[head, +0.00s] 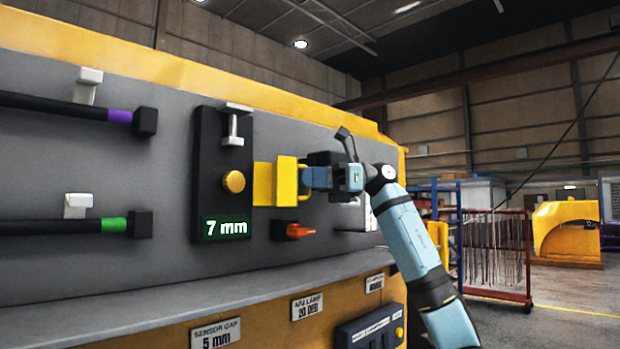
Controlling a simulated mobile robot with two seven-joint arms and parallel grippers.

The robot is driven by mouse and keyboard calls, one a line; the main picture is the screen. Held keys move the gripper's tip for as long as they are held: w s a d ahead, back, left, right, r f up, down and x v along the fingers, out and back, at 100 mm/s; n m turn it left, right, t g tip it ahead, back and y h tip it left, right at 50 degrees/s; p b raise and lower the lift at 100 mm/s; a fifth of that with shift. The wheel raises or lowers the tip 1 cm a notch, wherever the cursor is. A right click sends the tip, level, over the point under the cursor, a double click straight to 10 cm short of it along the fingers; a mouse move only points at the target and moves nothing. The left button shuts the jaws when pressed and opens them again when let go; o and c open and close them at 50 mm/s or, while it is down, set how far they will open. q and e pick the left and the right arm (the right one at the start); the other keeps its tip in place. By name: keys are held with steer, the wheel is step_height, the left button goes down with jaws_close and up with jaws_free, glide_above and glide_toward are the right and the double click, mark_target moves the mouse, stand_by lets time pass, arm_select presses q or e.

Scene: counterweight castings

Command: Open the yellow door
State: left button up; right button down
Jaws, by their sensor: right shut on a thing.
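A small yellow door (263,184) shows as a flat yellow plate at the right edge of a black panel on the grey wall of the machine. A yellow block (287,182) stands out at its right side, in front of the wall. My right gripper (304,178) comes in from the right and is shut at this yellow part. Its fingertips are partly hidden by the yellow block, so the exact contact is hard to see. I cannot tell how far the door stands from the wall. My left gripper is not in view.
The black panel (210,170) carries a yellow knob (234,182) and a green "7 mm" display (226,227). An orange lever (300,230) sits just below my gripper. Black bars with purple (119,116) and green (113,225) bands stick out at left. A grey ledge (180,293) runs below.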

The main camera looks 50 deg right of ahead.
steer(key=shift+d+r, duration=0.15)
steer(key=shift+r, duration=0.05)
steer(key=c, duration=1.5)
jaws_free()
steer(key=shift+o, duration=1.2)
steer(key=shift+w, duration=0.1)
steer(key=shift+w+a+f, duration=0.1)
steer(key=shift+w+a, duration=0.05)
steer(key=shift+a, duration=0.05)
steer(key=b+v, duration=0.2)
steer(key=v, duration=1.2)
steer(key=shift+b, duration=0.3)
steer(key=shift+w+a, duration=0.1)
